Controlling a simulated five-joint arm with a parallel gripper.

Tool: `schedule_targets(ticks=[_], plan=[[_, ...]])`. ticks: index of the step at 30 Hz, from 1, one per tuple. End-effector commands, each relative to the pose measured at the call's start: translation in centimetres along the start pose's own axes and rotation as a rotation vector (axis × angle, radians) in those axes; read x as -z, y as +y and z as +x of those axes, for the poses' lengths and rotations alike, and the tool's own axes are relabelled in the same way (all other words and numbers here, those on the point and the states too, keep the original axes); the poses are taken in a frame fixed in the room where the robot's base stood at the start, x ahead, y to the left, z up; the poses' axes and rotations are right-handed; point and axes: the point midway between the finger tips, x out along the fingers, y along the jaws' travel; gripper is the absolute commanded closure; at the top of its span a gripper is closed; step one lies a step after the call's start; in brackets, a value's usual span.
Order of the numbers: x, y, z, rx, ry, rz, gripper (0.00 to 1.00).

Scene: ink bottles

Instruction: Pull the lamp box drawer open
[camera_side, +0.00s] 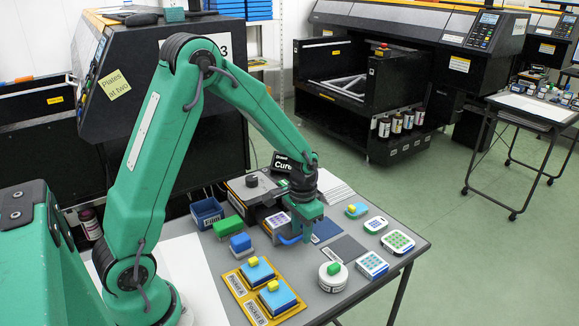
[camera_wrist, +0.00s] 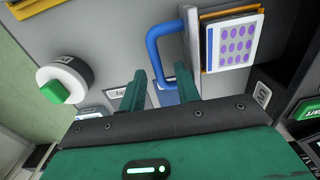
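The lamp box (camera_side: 240,190) is a grey and black unit with a dark knob and a "Cure" sign (camera_side: 284,164), near the table's back. A plate with purple dots (camera_side: 278,218) lies on an orange piece at its front, just behind the drawer front; it also shows in the wrist view (camera_wrist: 235,40). The blue drawer handle (camera_wrist: 153,52) is a U-shaped bar on a grey front. My gripper (camera_wrist: 161,88) is open, its green fingers apart, with part of the handle showing between them. Contact cannot be told. In the side view my gripper (camera_side: 306,218) hides part of the handle (camera_side: 289,239).
A white round pot with green top (camera_side: 333,275) stands to the front right. Dotted plates (camera_side: 398,241) lie to the right. A dark flat pad (camera_side: 342,248) lies beside my gripper.

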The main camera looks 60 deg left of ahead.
Motion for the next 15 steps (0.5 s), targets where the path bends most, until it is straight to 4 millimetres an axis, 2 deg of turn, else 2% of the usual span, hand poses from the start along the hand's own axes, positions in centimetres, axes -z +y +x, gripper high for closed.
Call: schedule_targets(ticks=[8, 15], plan=[[0.0, 0.0, -0.4, 0.0, -0.001, -0.001, 0.68], [0.0, 0.0, -2.4, 0.0, 0.002, -0.001, 0.68]])
